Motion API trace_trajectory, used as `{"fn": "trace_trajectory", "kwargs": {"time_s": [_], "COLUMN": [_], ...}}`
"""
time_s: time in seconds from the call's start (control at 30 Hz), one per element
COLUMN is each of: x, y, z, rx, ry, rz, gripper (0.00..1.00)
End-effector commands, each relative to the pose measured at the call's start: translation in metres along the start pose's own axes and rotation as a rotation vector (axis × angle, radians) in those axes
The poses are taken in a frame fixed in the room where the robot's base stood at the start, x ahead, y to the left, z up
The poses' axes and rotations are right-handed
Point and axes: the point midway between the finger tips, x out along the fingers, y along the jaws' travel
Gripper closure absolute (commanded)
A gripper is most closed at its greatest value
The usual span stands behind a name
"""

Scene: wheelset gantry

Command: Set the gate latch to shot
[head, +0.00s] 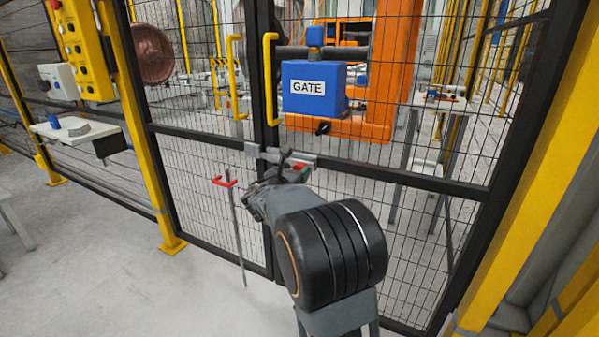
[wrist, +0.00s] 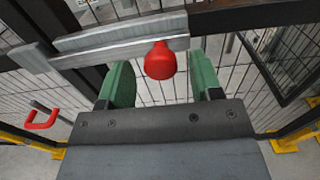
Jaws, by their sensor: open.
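The gate latch is a grey metal bar (wrist: 105,42) lying across the meeting frames of the mesh gate; it also shows in the head view (head: 304,158). A red knob (wrist: 160,60) sits near the right end of the bar in the wrist view. My gripper (wrist: 161,75) is open, with a green finger on each side of the knob. A gap shows between the knob and both fingers. In the head view my gripper (head: 290,171) is at the latch, and my arm partly hides it.
A blue GATE box (head: 315,88) hangs above the latch, beside yellow pull handles (head: 270,78). A red-handled rod (head: 226,183) stands to the left, low on the gate. A yellow button panel (head: 82,50) is farther left.

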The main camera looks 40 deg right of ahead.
Motion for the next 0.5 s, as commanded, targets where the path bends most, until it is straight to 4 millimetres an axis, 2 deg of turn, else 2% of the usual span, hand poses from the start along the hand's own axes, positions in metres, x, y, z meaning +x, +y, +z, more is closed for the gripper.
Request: {"fn": "trace_trajectory", "kwargs": {"time_s": [0.2, 0.5], "x": [0.021, 0.027], "y": [-0.001, 0.000], "z": [-0.001, 0.000], "rx": [0.002, 0.002], "ry": [0.000, 0.000], "rz": [-0.002, 0.000], "gripper": [0.41, 0.41]}}
